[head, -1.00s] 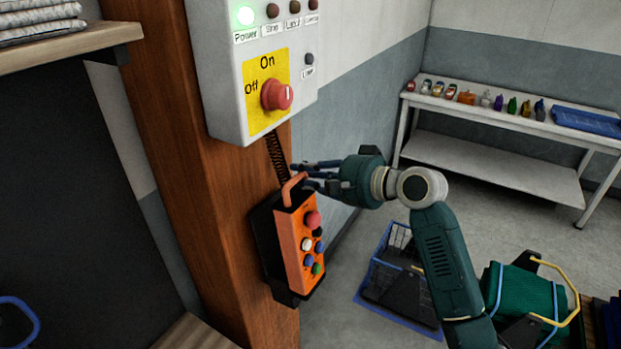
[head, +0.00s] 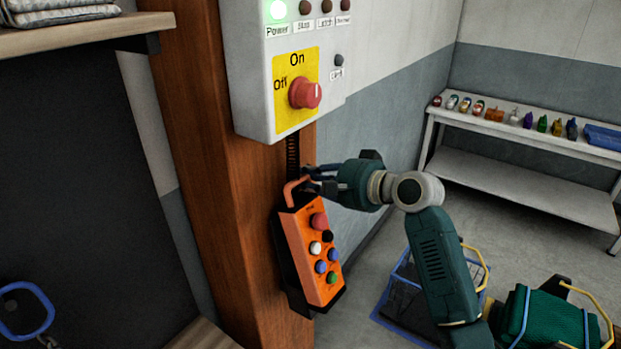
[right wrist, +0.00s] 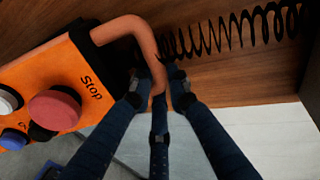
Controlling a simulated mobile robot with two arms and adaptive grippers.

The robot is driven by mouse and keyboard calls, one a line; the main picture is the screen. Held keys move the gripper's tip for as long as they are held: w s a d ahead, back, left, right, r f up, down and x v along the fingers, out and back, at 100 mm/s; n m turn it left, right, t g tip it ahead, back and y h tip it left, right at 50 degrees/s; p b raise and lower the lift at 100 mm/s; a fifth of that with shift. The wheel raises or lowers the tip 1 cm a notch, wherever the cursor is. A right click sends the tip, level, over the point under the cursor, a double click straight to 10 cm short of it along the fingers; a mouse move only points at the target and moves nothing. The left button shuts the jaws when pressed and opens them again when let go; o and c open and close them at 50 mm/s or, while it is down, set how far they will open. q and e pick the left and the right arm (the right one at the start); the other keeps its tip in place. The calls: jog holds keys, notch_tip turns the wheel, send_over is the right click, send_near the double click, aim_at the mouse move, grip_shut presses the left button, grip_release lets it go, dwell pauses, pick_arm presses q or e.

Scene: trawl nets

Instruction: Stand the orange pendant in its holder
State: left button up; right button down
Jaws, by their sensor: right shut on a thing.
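The orange pendant (head: 313,255) has a red stop button, several coloured buttons and a bent orange handle on top. It hangs slightly tilted against the black holder (head: 291,284) on the wooden post. Black parts of the holder show along its left side and below it; I cannot tell if it is fully seated. My right gripper (head: 310,180) comes from the right and is shut on the handle. In the right wrist view the fingers (right wrist: 157,92) close around the handle's end, and the pendant (right wrist: 72,70) lies at left. My left gripper is not in view.
A grey control box (head: 270,85) with a red knob is just above, and a coiled black cord (head: 292,157) runs down from it. The wooden post (head: 215,200) stands behind. A shelf (head: 80,32) is at upper left; a white table (head: 530,135) stands far right.

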jog(key=shift+s+d+f+b, duration=0.15)
jog(key=shift+f+b, duration=0.2)
jog(key=shift+f, duration=0.55)
jog(key=shift+d+f+b, duration=0.1)
jog(key=shift+f+b, duration=0.25)
jog(key=shift+f, duration=0.55)
